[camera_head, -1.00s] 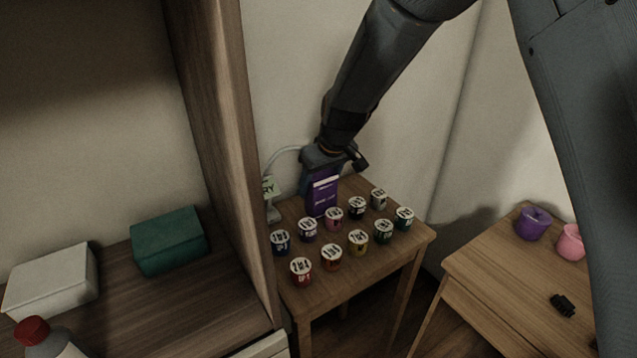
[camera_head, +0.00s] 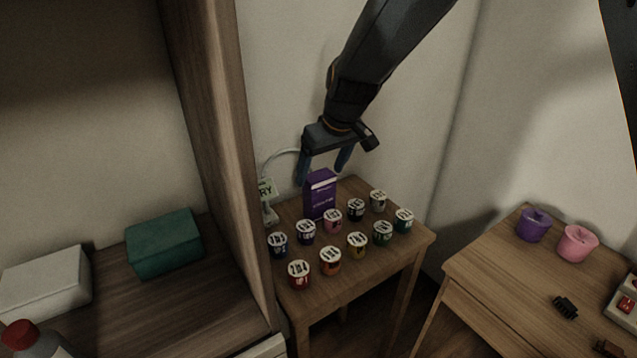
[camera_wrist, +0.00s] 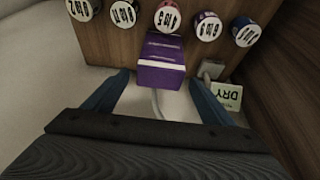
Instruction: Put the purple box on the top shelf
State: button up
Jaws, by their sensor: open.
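The purple box (camera_head: 320,195) stands upright on the small wooden table, at its back edge behind the labelled cups. My gripper (camera_head: 325,172) is open above the box, with its blue fingers pointing down and nothing between them. In the wrist view the box (camera_wrist: 161,76) lies ahead of and between the open fingers of my gripper (camera_wrist: 160,95), apart from both. A wooden shelf unit (camera_head: 213,130) stands at the left; which of its boards is the top shelf cannot be told from these views.
Several labelled cups (camera_head: 357,244) crowd the table in front of the box. A sign reading DRY (camera_head: 266,190) stands left of it. A teal box (camera_head: 165,243) and a white box (camera_head: 45,283) sit on the shelf board. Purple (camera_head: 533,226) and pink (camera_head: 577,244) pots stand on the right table.

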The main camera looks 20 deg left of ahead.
jog(key=v, duration=0.5)
jog(key=shift+d+r+b, duration=0.15)
jog(key=shift+r+b, duration=0.1)
jog(key=shift+b, duration=0.15)
jog(key=shift+d, duration=0.1)
